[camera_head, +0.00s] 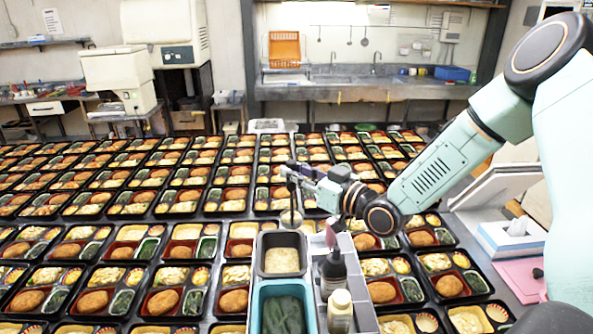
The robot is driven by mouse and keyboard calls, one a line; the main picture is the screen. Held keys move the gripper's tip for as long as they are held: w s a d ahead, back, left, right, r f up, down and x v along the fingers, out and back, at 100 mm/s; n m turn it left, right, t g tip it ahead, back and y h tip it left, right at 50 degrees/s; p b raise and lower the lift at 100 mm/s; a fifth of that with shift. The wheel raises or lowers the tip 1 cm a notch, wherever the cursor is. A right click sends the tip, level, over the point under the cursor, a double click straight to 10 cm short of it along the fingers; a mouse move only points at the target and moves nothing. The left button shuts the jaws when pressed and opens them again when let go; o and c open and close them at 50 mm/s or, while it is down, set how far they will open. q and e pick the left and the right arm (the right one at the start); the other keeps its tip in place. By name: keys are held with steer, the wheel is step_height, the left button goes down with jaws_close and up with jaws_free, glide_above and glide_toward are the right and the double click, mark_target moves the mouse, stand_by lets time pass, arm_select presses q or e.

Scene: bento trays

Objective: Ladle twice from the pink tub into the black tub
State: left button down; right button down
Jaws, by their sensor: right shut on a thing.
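My right gripper (302,173) reaches in from the right and is shut on a dark upright ladle (291,194). The ladle's small cup (291,218) hangs just beyond the far end of a grey-rimmed tub (261,262). This tub holds pale beige food; whether the task means it by the black tub I cannot tell. A teal tub (256,307) with dark green contents sits in front of it, cut by the lower edge. I make out no tub that is clearly pink. My left gripper is out of view.
A dark bottle (333,272) and a cream-capped bottle (340,312) stand in a grey holder right of the tubs. Rows of filled bento trays (132,252) cover the table around them. A pink sheet (526,277) and a white box (510,240) lie at right.

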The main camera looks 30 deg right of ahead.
mark_target(294, 186)
steer(key=shift+w+a+f, duration=0.15)
steer(key=shift+a+f, duration=0.05)
steer(key=shift+f, duration=0.3)
steer(key=shift+w+a+f, duration=0.15)
steer(key=shift+a+f, duration=0.05)
steer(key=shift+f, duration=0.3)
steer(key=shift+w+f, duration=0.15)
steer(key=shift+f, duration=0.2)
steer(key=shift+d+f, duration=0.15)
steer(key=shift+f, duration=0.35)
steer(key=shift+s+a+n, duration=0.4)
steer(key=shift+a+n, duration=0.2)
steer(key=shift+n, duration=0.1)
steer(key=a+f+n+g+h+b, duration=0.2)
steer(key=a+f+n+b, duration=0.6)
steer(key=a, duration=0.5)
steer(key=shift+s+f+n+h, duration=0.3)
steer(key=shift+f+n+h, duration=0.5)
steer(key=shift+f+n, duration=0.65)
